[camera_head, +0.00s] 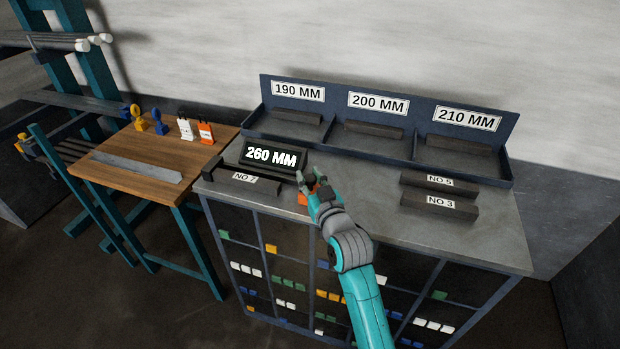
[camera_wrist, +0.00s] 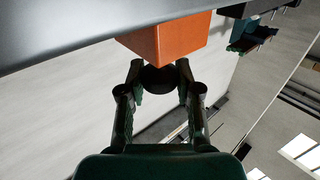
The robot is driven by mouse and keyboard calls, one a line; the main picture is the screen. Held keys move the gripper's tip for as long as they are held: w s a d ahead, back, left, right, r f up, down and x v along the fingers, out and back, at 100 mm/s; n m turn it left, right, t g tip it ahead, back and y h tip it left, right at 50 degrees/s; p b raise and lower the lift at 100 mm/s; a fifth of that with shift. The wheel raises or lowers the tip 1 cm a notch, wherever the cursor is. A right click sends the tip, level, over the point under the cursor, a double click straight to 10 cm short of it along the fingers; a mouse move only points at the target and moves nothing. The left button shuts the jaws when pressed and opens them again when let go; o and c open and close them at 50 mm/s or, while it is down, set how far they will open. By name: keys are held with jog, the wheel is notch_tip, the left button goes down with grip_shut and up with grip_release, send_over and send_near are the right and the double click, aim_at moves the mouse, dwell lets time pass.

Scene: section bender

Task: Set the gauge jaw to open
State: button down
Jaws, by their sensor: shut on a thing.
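The gauge on the grey cabinet top has a black display (camera_head: 271,156) reading 260 MM. A long dark bar (camera_head: 225,145) runs beside the display. An orange block (camera_head: 303,198), seemingly the gauge jaw, sits at the right end of the gauge, partly hidden by my gripper (camera_head: 310,180). In the wrist view the orange block (camera_wrist: 168,42) carries a dark round knob (camera_wrist: 158,78). My gripper's fingers are closed around this knob from both sides. How far the jaw stands open is hidden.
A dark bar labelled NO 2 (camera_head: 243,184) lies in front of the display. Bars NO 5 (camera_head: 441,184) and NO 3 (camera_head: 439,206) lie to the right. A rack (camera_head: 415,157) with 190, 200 and 210 MM bays stands behind. A wooden table (camera_head: 150,185) stands left.

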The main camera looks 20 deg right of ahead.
jog(key=c, duration=0.8)
grip_release()
jog(key=shift+s+d, duration=0.1)
jog(key=shift+d, duration=0.2)
jog(key=s, duration=1.2)
jog(key=shift+d, duration=0.25)
jog(key=shift+f, duration=0.1)
jog(key=s+f+g+h, duration=0.1)
jog(key=s+f, duration=0.5)
jog(key=s, duration=0.4)
jog(key=s+f+g, duration=0.1)
jog(key=s+f, duration=0.5)
jog(key=s, duration=0.4)
jog(key=shift+m+g, duration=0.3)
jog(key=shift+g, duration=0.3)
jog(key=f+v, duration=0.1)
jog(key=v, duration=0.6)
jog(key=s+f+v, duration=0.1)
jog(key=f+v, duration=0.1)
jog(key=v, duration=0.5)
jog(key=a+f+v, duration=0.1)
jog(key=v, duration=0.6)
jog(key=shift+s+f, duration=0.2)
jog(key=shift+s, duration=0.25)
